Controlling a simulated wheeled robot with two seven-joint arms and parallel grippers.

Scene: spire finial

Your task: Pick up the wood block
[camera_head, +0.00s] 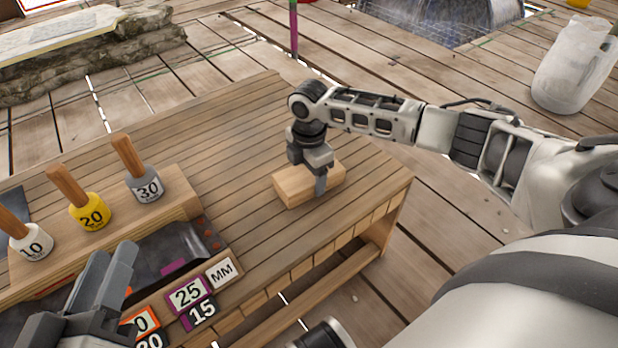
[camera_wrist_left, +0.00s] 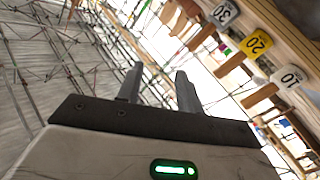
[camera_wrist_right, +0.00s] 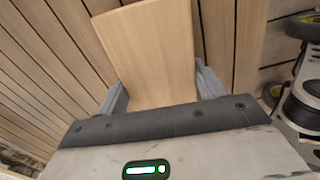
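The wood block (camera_head: 293,188) is a light, plain rectangular block lying on the slatted wooden table, near its right end. My right gripper (camera_head: 316,184) points down over it, with one finger in front of the block's near side. In the right wrist view the block (camera_wrist_right: 156,45) lies between the two fingers, one along each side. The fingers stand wide apart; firm contact cannot be made out. My left gripper (camera_head: 108,272) is at the lower left, empty, its fingers parted, as its own wrist view also shows (camera_wrist_left: 158,88).
Wood-handled tools marked 10 (camera_head: 32,243), 20 (camera_head: 90,212) and 30 (camera_head: 146,186) stand in a wooden rack at the left. Number tiles, including 25 (camera_head: 188,292), lie along the front edge. The table's middle is clear. A white bag (camera_head: 572,70) stands on the planks beyond.

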